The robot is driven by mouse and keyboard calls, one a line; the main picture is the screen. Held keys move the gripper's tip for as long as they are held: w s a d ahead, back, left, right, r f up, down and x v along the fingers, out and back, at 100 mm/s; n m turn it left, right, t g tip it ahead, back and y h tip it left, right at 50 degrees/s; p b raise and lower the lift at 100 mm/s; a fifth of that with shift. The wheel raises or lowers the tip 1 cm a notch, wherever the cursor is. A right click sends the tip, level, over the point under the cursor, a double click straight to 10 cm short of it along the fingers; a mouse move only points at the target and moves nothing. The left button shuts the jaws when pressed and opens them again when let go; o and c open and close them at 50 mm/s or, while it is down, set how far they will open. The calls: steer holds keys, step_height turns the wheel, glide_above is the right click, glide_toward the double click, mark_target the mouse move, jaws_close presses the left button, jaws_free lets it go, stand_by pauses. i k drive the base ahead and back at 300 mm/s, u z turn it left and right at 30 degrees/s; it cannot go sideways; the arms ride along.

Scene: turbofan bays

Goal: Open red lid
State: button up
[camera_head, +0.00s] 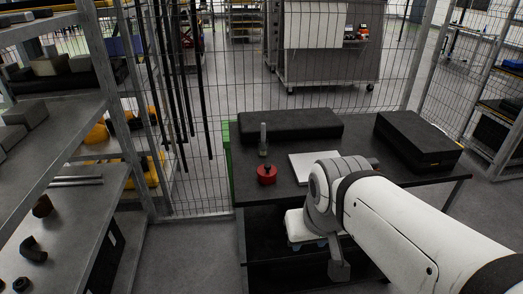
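A small round red lid (267,174) with a knob on top is on the dark table, near its left front edge. What is under the lid is too small to tell. My white arm reaches in from the lower right, and its end, my gripper (339,268), hangs in front of the table, to the right of the red lid and lower in the picture. My gripper is apart from the lid. Its fingers are too unclear to tell open from shut.
A clear upright bottle (263,140) stands just behind the lid. A white flat plate (305,167) lies to its right. Two black cases (290,124) (418,139) lie at the back and right. Metal shelves (75,125) stand at left; wire fencing (350,80) closes the back.

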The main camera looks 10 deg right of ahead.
mark_target(266, 171)
steer(key=u, duration=0.05)
steer(key=i, duration=1)
steer(key=z, duration=0.05)
